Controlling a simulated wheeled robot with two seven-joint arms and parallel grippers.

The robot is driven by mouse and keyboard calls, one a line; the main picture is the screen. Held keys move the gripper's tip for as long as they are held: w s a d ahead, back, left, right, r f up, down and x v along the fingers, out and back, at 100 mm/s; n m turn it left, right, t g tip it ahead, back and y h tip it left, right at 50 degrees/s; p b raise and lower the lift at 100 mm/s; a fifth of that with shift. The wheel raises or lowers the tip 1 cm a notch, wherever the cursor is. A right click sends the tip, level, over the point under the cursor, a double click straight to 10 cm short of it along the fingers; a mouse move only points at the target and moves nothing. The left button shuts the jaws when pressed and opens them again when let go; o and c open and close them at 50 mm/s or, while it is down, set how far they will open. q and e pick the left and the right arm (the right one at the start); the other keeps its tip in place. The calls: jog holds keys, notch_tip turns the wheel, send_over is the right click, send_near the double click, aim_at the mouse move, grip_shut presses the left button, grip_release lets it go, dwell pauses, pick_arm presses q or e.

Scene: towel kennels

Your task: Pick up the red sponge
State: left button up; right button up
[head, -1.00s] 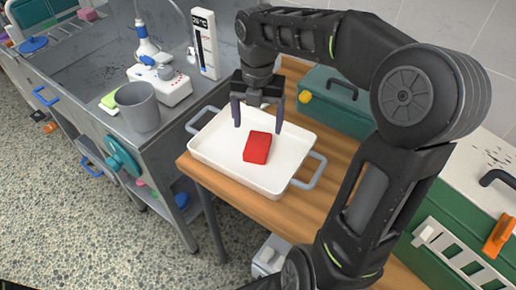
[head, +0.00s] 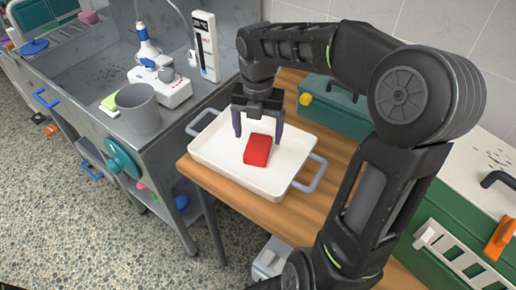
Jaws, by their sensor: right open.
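The red sponge (head: 257,151) lies in the white tray (head: 217,157), near its middle. The tray has grey handles and stands on a wooden table. My right gripper (head: 258,143) points down over the tray with its two dark fingers spread wide. The fingertips are on either side of the sponge's far part, and I see no contact. I cannot tell exactly how high the tips are above the tray floor. My left gripper is not in view.
A green case (head: 336,108) stands behind the tray on the wooden table (head: 247,206). To the left, a metal sink counter holds a grey cup (head: 139,108), a white power strip (head: 160,86) and a thermometer (head: 205,46). A green kennel (head: 463,250) is at the right.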

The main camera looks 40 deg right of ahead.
aim_at(258, 145)
notch_tip(258, 145, down, 5)
jog(key=shift+s+f, duration=0.1)
jog(key=shift+a, duration=0.1)
jog(key=shift+c, duration=0.4)
jog(key=c, duration=1.3)
notch_tip(258, 145, up, 10)
jog(key=shift+r, duration=0.1)
dwell(1.1)
